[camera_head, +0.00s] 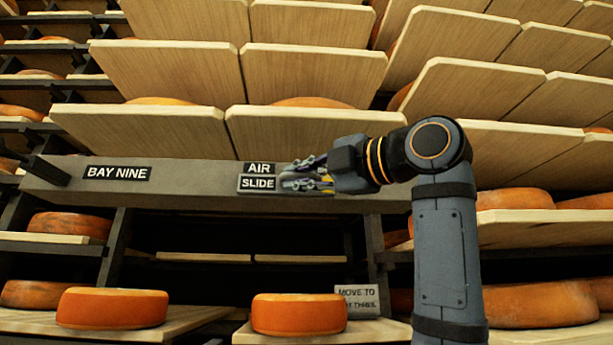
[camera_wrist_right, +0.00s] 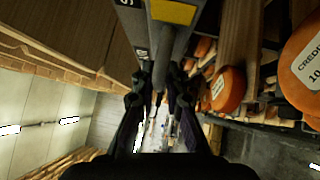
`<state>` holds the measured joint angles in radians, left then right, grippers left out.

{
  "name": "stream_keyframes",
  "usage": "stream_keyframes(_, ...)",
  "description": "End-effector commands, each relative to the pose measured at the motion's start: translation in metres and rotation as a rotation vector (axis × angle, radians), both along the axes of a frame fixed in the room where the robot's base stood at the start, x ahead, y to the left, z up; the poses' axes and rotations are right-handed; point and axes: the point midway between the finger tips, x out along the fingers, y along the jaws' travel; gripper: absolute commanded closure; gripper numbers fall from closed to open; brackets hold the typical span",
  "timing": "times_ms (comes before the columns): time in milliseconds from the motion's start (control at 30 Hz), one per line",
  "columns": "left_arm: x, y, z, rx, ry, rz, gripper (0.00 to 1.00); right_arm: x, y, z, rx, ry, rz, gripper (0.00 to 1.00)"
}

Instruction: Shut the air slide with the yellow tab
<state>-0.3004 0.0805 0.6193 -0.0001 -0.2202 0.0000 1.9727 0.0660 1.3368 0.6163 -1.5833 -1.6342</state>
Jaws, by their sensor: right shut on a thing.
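The air slide is on the grey beam (camera_head: 205,178), beside the labels AIR and SLIDE (camera_head: 258,184). A yellow patch, seemingly its tab (camera_head: 327,180), shows in the head view, mostly hidden by my right gripper (camera_head: 305,180). In the right wrist view the yellow tab (camera_wrist_right: 173,11) is at the top, on a grey part above a grey bar (camera_wrist_right: 163,62). My right gripper's fingers (camera_wrist_right: 157,95) are shut on this bar. How far the slide stands open is hidden. My left gripper is in neither view.
Wooden boards (camera_head: 165,72) with cheese wheels rise in rows above the beam. Below it, orange wheels (camera_head: 298,314) rest on boards, and a MOVE TO sign (camera_head: 357,300) stands at lower right. A BAY NINE label (camera_head: 117,173) is on the beam's left.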

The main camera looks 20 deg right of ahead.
Motion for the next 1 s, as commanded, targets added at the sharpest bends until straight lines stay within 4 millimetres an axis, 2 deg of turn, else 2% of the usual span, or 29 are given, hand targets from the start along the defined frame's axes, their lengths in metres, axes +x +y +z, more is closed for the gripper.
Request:
stream_keyframes(100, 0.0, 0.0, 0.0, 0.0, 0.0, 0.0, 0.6, -0.001, 0.001, 0.0, -0.001, 0.0, 0.005, 1.0)
stream_keyframes(133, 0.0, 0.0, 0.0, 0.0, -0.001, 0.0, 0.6, -0.001, 0.001, 0.0, -0.001, 0.0, 0.005, 0.87)
stream_keyframes(300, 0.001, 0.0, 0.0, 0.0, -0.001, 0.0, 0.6, -0.001, 0.001, 0.0, -0.001, 0.0, 0.003, 0.66)
stream_keyframes(567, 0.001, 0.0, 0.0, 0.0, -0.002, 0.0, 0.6, -0.001, 0.0, 0.0, 0.0, 0.0, 0.002, 0.66)
stream_keyframes(667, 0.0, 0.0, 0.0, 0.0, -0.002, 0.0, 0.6, -0.007, -0.004, 0.0, 0.001, -0.002, 0.0, 0.66)
stream_keyframes(767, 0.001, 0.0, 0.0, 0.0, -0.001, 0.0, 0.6, -0.023, -0.014, -0.003, 0.0, -0.004, -0.001, 0.66)
stream_keyframes(1000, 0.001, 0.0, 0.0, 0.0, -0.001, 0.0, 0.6, -0.073, -0.044, -0.011, 0.0, -0.005, -0.001, 0.66)
